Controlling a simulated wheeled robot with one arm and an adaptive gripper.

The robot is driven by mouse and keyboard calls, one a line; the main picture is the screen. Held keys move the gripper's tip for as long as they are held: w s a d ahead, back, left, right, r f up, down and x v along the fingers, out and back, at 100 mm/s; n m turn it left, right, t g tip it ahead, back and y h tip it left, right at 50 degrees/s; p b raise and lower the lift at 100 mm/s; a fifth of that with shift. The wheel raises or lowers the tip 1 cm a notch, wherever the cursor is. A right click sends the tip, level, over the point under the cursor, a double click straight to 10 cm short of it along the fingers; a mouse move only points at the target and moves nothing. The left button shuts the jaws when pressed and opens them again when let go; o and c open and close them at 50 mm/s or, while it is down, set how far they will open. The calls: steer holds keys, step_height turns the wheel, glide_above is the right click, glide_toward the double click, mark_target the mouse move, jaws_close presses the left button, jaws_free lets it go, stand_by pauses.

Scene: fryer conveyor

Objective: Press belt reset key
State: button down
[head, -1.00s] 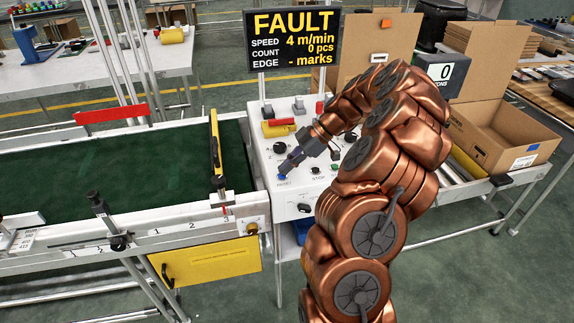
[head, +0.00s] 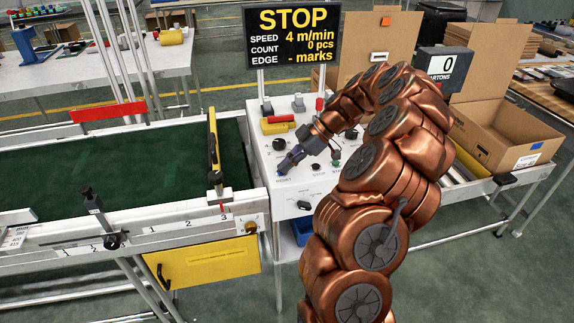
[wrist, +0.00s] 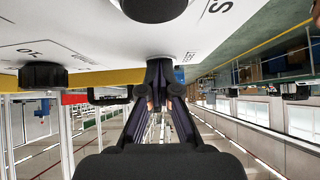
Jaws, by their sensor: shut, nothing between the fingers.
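The control panel (head: 268,200) is white and stands at the end of the green belt (head: 90,165). A small blue key (head: 281,173) shows at its left front; the label below it is too small to read surely. My gripper (head: 286,166) is shut and empty, its tips at the blue key. I cannot tell how far the key is pressed. In the wrist view the gripper (wrist: 159,66) points at the panel face (wrist: 110,30), its tips hiding most of what they meet. The display (head: 292,35) above the panel reads STOP, 4 m/min, 0 pcs.
Black knobs (head: 279,144) and other small buttons sit close to the gripper on the panel. A yellow-red block (head: 278,125) lies behind them. An open cardboard box (head: 510,130) and a counter reading 0 (head: 445,66) stand to the right. A yellow guide (head: 214,140) crosses the belt's end.

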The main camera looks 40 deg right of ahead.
step_height(320, 180, up, 4)
steer(key=shift+f+b, duration=0.1)
steer(key=shift+b, duration=0.4)
steer(key=v, duration=0.5)
steer(key=shift+w, duration=0.15)
steer(key=shift+p+v, duration=0.8)
steer(key=shift+v, duration=1.8)
steer(key=shift+a, duration=0.1)
steer(key=s+a+b, duration=0.3)
steer(key=s+a, duration=0.1)
steer(key=s, duration=0.7)
steer(key=s+a+b, duration=0.4)
steer(key=s+a, duration=0.1)
steer(key=s, duration=0.7)
steer(key=shift+a, duration=0.35)
